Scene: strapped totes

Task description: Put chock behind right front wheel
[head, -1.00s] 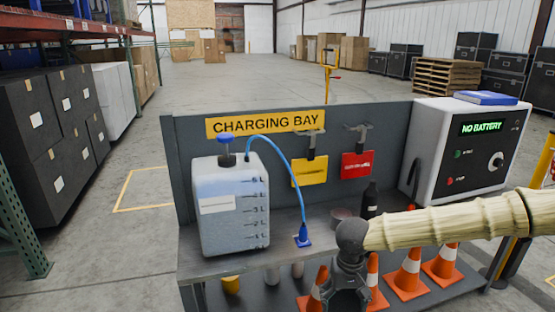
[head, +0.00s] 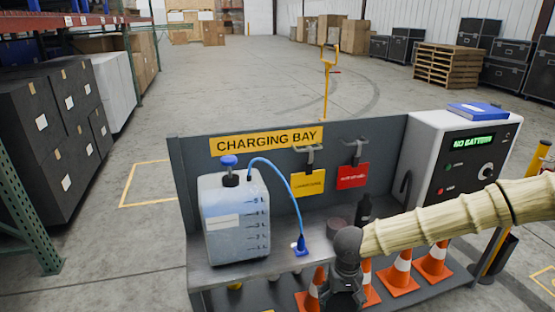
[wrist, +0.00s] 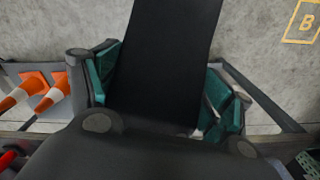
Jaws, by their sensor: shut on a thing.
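My gripper (wrist: 160,88) shows in the wrist view with its teal-padded fingers on both sides of a black, flat-faced piece, the chock (wrist: 165,50). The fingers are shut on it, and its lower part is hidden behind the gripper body. In the head view the dark end of my arm (head: 343,285) is at the bottom, in front of the charging bay bench; the chock cannot be made out there. No wheel or vehicle shows in either view.
The charging bay bench (head: 225,275) carries a liquid jug (head: 237,215) and a charger box (head: 455,165). Orange cones (head: 398,272) stand low at the bench, close to my arm. A yellow post (head: 325,85) stands behind. Black crates (head: 45,140) line the left; open floor lies beyond.

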